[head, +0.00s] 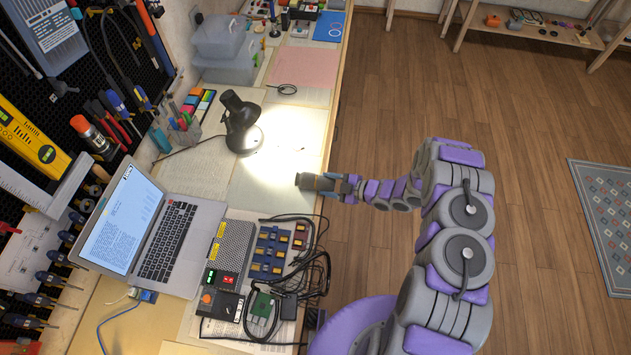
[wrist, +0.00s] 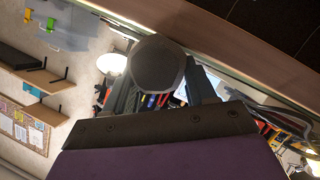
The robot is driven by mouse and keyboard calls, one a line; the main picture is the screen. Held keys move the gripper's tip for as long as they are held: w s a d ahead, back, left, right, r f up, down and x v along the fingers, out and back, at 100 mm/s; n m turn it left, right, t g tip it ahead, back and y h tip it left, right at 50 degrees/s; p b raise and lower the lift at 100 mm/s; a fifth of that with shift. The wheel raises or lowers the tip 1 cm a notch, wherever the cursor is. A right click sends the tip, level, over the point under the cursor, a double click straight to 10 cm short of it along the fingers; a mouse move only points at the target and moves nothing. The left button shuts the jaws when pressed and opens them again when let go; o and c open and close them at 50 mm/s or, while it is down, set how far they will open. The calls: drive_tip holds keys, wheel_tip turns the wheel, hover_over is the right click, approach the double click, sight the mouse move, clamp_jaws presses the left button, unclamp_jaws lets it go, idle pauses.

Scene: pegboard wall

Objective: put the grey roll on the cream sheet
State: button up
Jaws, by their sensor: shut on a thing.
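My gripper (head: 325,184) is shut on the grey roll (head: 305,181), a short dark grey cylinder, near the right edge of the workbench. In the wrist view the roll's round end (wrist: 158,63) shows between the two fingers of my gripper (wrist: 160,92). The roll appears above the bench, over the right part of a pale greenish sheet (head: 262,188); its exact height cannot be told. A pale cream sheet (head: 297,128), brightly lit by the lamp, lies just beyond the roll. The glare makes its colour and edges hard to tell.
A black desk lamp (head: 240,122) stands left of the lit sheet. An open laptop (head: 165,240), cables and small electronics (head: 275,250) crowd the near bench. A pink sheet (head: 305,67) and clear boxes (head: 222,50) are farther back. Open wooden floor lies right of the bench.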

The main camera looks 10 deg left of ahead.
drive_tip(key=shift+c, duration=0.6)
drive_tip(key=shift+r, duration=0.1)
